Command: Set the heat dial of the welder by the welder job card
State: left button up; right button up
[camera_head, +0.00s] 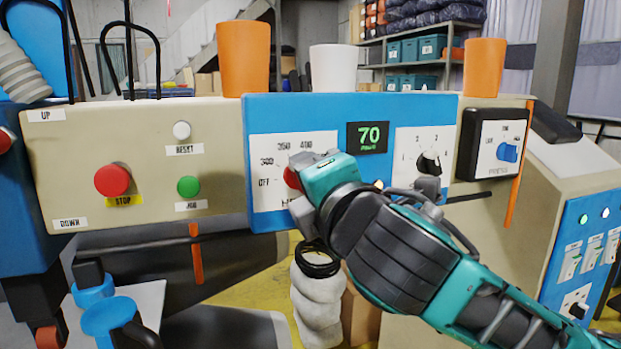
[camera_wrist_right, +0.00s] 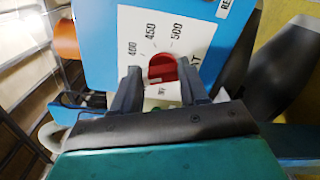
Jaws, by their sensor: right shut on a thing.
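The welder's heat dial is a red knob (camera_head: 291,178) on a white scale plate (camera_head: 265,150) in the blue panel. In the head view, OFF, 300, 350 and 400 show on the plate; my right gripper hides the rest. The right wrist view shows the red knob (camera_wrist_right: 162,69) between my fingers, with 400, 450 and 500 around it. My right gripper (camera_wrist_right: 162,82) is shut on the knob; it also shows in the head view (camera_head: 298,190). I cannot tell where the knob points. No job card can be made out. My left gripper is out of view.
A green display (camera_head: 368,137) reads 70, beside a black numbered dial (camera_head: 429,163). A beige panel at left has a red STOP button (camera_head: 112,179) and a green button (camera_head: 188,187). Orange (camera_head: 243,57) and white cups (camera_head: 333,68) stand on top. A blue switch (camera_head: 507,151) is at right.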

dwell(0.4)
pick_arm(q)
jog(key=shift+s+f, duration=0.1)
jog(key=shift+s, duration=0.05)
pick_arm(e)
jog(key=o, duration=1.1)
jog(key=shift+c, duration=0.2)
pick_arm(q)
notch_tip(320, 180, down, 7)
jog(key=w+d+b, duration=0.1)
jog(key=b, duration=0.8)
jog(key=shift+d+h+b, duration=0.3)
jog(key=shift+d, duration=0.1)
pick_arm(e)
jog(key=v, duration=1.3)
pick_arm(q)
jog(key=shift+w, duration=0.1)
pick_arm(e)
jog(key=shift+w, duration=0.1)
